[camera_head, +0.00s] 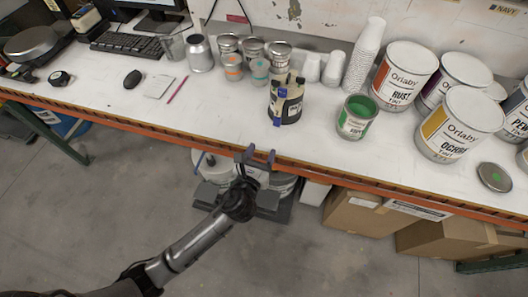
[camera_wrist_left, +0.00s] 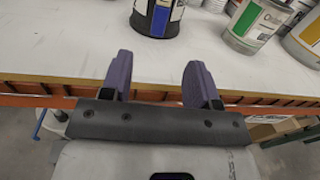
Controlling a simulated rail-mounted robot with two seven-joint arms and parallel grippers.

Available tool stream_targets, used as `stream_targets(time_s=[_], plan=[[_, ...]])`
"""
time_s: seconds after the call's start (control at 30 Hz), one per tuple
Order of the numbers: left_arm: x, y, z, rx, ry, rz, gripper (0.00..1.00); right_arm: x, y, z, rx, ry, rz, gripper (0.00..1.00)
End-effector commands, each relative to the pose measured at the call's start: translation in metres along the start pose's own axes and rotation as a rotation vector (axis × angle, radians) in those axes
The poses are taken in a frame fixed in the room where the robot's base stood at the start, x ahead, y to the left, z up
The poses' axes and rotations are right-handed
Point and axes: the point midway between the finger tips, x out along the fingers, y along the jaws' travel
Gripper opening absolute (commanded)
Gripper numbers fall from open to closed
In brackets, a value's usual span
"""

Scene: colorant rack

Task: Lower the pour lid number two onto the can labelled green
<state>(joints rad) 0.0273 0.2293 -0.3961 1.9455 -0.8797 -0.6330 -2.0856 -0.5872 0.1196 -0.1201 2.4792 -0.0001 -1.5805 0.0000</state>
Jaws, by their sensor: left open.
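The green can (camera_head: 352,127) stands open on the bench, with green paint at its top and a green label band; it also shows in the left wrist view (camera_wrist_left: 252,24). My left gripper (camera_head: 257,155) is open and empty at the bench's front edge, apart from both cans. In the left wrist view its fingers (camera_wrist_left: 157,80) point toward the dark can. My right gripper is not in view.
Large paint cans (camera_head: 402,78) and a flat round lid (camera_head: 494,177) occupy the right. Stacked cups (camera_head: 365,55) and small tins (camera_head: 231,68) stand behind. A keyboard (camera_head: 130,41) and mouse (camera_head: 132,79) are at left. The bench's left front is mostly clear.

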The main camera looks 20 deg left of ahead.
Motion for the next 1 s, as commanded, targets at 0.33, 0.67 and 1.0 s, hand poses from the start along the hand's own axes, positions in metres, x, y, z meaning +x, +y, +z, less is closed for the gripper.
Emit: stream_targets(time_s=[0.33, 0.67, 1.0], plan=[[0.046, -0.002, 0.000, 0.031, -0.013, -0.005, 0.55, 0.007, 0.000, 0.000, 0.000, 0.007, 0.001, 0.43], [0.102, -0.002, 0.000, 0.029, -0.011, -0.005, 0.55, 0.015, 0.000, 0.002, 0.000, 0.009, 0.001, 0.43], [0.134, -0.002, 0.000, 0.028, -0.009, -0.006, 0.55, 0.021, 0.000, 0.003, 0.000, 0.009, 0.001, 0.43]])
